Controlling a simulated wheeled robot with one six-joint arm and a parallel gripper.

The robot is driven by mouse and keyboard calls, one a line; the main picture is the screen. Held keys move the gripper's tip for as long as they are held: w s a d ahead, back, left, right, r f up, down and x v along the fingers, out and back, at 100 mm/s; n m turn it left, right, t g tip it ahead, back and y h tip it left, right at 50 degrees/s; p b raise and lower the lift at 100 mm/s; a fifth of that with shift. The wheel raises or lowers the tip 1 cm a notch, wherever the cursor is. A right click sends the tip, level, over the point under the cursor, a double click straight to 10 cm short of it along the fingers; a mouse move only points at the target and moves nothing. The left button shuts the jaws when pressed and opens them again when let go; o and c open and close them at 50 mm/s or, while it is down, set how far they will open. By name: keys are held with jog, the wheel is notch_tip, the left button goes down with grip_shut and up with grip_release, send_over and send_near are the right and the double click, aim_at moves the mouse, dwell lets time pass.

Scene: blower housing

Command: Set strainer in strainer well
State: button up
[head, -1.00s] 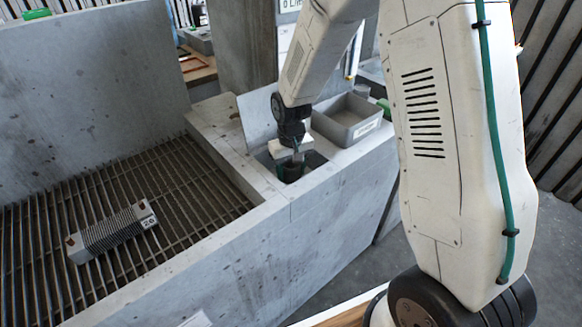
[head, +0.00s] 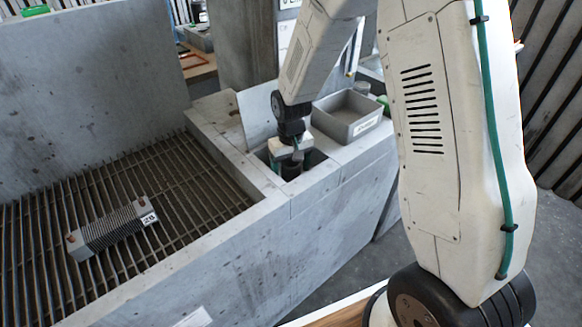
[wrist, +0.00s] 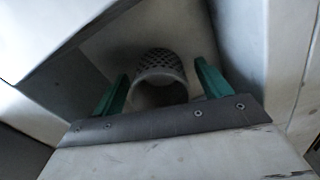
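The strainer (wrist: 160,66) is a grey perforated cup, seen in the wrist view between my gripper's green fingers. Narrow gaps show between it and both fingers. It is down inside the strainer well (wrist: 110,45), whose pale walls surround it; whether it rests on the bottom I cannot tell. My gripper (wrist: 163,85) is open around the strainer. In the head view my gripper (head: 292,158) reaches down into the square well opening (head: 314,160) in the concrete ledge. The strainer is hidden there by the gripper and the well's rim.
A raised flat panel (head: 257,115) stands behind the well. A grey labelled bin (head: 366,125) sits on the ledge just right of it. At left, a finned block with a number tag (head: 108,228) lies on a metal grate (head: 185,190) inside concrete walls.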

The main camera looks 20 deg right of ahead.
jog(key=shift+r, duration=0.15)
notch_tip(320, 180, up, 8)
jog(key=shift+f, duration=0.2)
dwell(0.6)
jog(key=s+d+r, duration=0.1)
jog(key=s+r, duration=0.5)
jog(key=s, duration=0.4)
jog(key=s+d+r+t, duration=0.1)
jog(key=s+r, duration=0.5)
jog(key=s, duration=0.4)
jog(key=s+d+r, duration=0.1)
jog(key=s+r, duration=0.5)
jog(key=s, duration=0.4)
jog(key=shift+r+m, duration=0.25)
jog(key=shift+m, duration=0.05)
